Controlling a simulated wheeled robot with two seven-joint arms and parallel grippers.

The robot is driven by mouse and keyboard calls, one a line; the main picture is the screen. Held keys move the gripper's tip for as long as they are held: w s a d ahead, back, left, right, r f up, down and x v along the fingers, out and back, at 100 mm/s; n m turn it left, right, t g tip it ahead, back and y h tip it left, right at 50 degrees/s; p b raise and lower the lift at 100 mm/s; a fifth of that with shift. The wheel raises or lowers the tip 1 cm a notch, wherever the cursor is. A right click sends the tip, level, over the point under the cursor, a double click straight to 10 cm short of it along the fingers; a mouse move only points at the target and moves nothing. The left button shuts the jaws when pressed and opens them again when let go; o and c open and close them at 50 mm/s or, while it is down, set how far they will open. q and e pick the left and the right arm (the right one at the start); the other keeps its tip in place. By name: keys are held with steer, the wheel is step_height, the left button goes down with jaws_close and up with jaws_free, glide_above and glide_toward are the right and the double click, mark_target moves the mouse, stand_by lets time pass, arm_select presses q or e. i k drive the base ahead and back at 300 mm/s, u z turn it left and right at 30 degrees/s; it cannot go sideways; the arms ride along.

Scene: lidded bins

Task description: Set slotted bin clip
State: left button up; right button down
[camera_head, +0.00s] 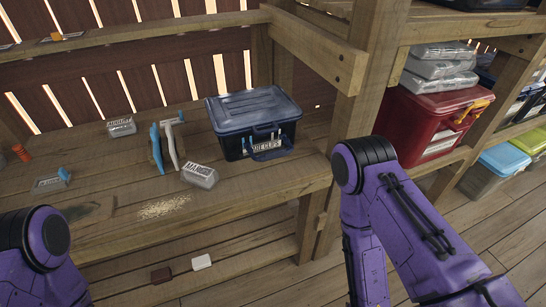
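A dark bin (234,146) with a blue-grey lid (252,104) stands on the wooden workbench. The lid sits on top of it. A label on its front ends in "CLIPS". A dark blue clip (270,152) juts out at the lower front of the bin and appears swung outward from the wall. Whether it is latched anywhere I cannot tell. Neither gripper is in the picture. Only purple links of my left arm at the lower left and my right arm at the lower right show, both apart from the bin.
A labelled clear pack (200,175) and blue and white hand tools (170,145) lie left of the bin. Sawdust (162,207) lies near the bench's front edge. A wooden post (366,80) rises right of the bin, before a red bin (425,125). A shelf (150,40) runs above.

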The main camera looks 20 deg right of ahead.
mark_target(284, 152)
steer(key=k, duration=0.5)
steer(key=z, duration=2.1)
steer(key=i, duration=1.65)
steer(key=u, duration=2.3)
